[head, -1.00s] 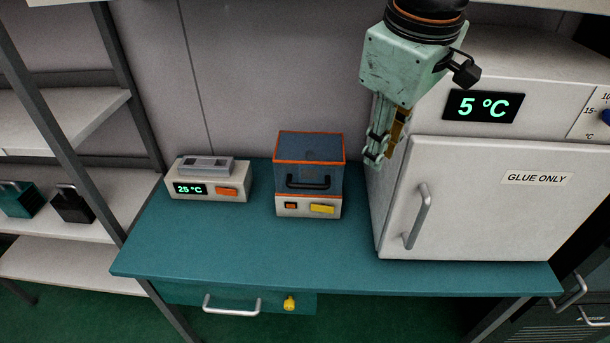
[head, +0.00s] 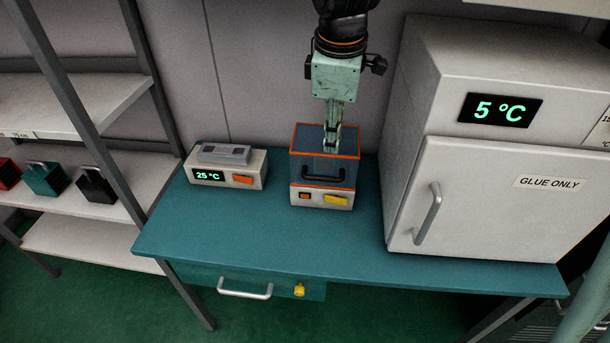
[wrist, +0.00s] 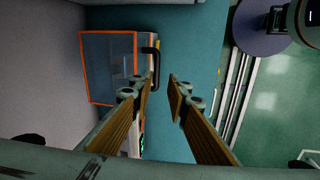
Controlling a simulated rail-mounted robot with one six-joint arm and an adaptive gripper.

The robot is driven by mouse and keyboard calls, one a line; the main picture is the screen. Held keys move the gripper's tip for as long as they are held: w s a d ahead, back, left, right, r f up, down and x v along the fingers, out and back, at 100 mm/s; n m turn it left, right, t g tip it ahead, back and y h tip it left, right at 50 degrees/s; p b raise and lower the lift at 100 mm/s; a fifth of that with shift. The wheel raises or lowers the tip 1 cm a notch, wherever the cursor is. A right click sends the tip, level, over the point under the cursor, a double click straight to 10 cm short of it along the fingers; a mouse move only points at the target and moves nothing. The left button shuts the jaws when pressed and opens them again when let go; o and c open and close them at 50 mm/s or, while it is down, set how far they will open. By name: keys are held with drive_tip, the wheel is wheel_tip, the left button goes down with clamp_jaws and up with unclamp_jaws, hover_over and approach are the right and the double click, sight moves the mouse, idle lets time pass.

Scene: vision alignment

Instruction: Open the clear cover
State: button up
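The clear cover (head: 312,168) is a bluish see-through box with orange edges and a black handle (head: 322,176) on its front. It sits closed on a white device with a small orange switch and a yellow button (head: 336,199). In the wrist view the cover (wrist: 108,68) lies at the upper left with its black handle (wrist: 155,62) along its right side. My gripper (head: 331,147) points down over the top of the cover in the head view. In the wrist view my gripper (wrist: 163,90) is open and empty, its fingertips apart, below the handle in the picture.
A white 25 °C device (head: 226,169) stands to the left on the teal table (head: 260,242). A white cabinet labelled GLUE ONLY (head: 490,205) stands close on the right. A shelf (head: 95,235) stands further left. The table front is clear.

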sight(321, 177)
drive_tip(key=shift+w+a+f+n, duration=0.6)
drive_tip(key=shift+w+a+f, duration=0.3)
drive_tip(key=shift+a, duration=0.25)
drive_tip(key=shift+f, duration=0.15)
drive_tip(key=shift+w+d+f+b, duration=0.15)
drive_tip(key=shift+w+f, duration=0.25)
drive_tip(key=shift+f, duration=1.8)
drive_tip(key=shift+w+a+f+b, duration=0.1)
drive_tip(key=shift+w+f, duration=0.25)
drive_tip(key=shift+f, duration=1.9)
drive_tip(key=shift+w+d+f+b, duration=0.15)
drive_tip(key=shift+w+f, duration=0.25)
drive_tip(key=shift+f, duration=1.8)
drive_tip(key=shift+a, duration=0.1)
clamp_jaws()
